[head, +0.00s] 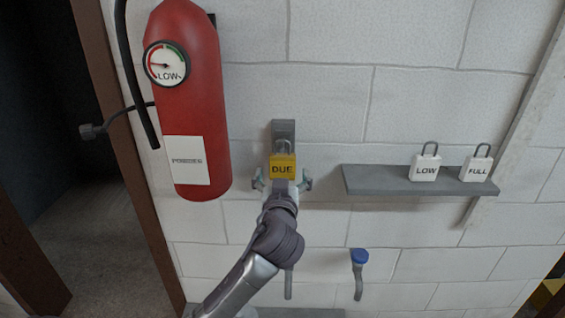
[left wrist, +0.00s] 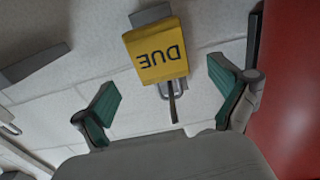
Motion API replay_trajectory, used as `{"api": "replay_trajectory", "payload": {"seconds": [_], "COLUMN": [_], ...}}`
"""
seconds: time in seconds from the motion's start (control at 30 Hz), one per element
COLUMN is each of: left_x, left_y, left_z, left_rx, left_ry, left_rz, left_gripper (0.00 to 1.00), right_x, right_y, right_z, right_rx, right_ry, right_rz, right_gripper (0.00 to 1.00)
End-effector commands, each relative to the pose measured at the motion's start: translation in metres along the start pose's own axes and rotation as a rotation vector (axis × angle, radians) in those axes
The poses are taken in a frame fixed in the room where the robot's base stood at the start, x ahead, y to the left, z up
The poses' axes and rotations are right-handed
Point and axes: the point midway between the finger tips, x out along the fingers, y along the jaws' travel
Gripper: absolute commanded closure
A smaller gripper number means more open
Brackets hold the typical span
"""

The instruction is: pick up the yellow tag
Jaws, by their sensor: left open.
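The yellow tag (head: 283,167) reads DUE and is shaped like a padlock with a grey shackle. It hangs upright at a grey bracket (head: 283,129) on the wall. My left gripper (head: 283,184) is open at the lower part of the tag, with one finger showing on each side. In the left wrist view the tag (left wrist: 156,52) appears upside down, ahead of and between the spread green-padded fingers of the gripper (left wrist: 163,93). Neither finger visibly touches it. My right gripper is in neither view.
A red extinguisher (head: 190,110) with a LOW gauge hangs close to the left of the tag. A grey shelf (head: 385,182) at right holds white LOW (head: 426,168) and FULL (head: 477,169) tags. A blue-topped hook (head: 359,257) is lower right.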

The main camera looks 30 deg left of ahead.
Motion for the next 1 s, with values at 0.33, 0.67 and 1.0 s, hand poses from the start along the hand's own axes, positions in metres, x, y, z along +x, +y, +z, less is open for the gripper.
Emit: {"api": "replay_trajectory", "payload": {"seconds": [0.33, 0.67, 1.0], "left_x": [0.044, 0.053, 0.052], "left_y": [-0.002, -0.002, -0.002], "left_z": [-0.007, -0.003, -0.003], "left_rx": [0.004, 0.0, 0.001], "left_ry": [-0.001, -0.001, -0.001], "left_rz": [-0.001, 0.001, 0.0], "left_gripper": [0.02, 0.02, 0.55], "right_x": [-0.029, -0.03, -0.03], "right_y": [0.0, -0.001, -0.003], "right_z": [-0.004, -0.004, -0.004], "right_rx": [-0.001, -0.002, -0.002], "right_ry": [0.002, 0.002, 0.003], "right_rz": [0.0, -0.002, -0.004], "right_gripper": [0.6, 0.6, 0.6]}}
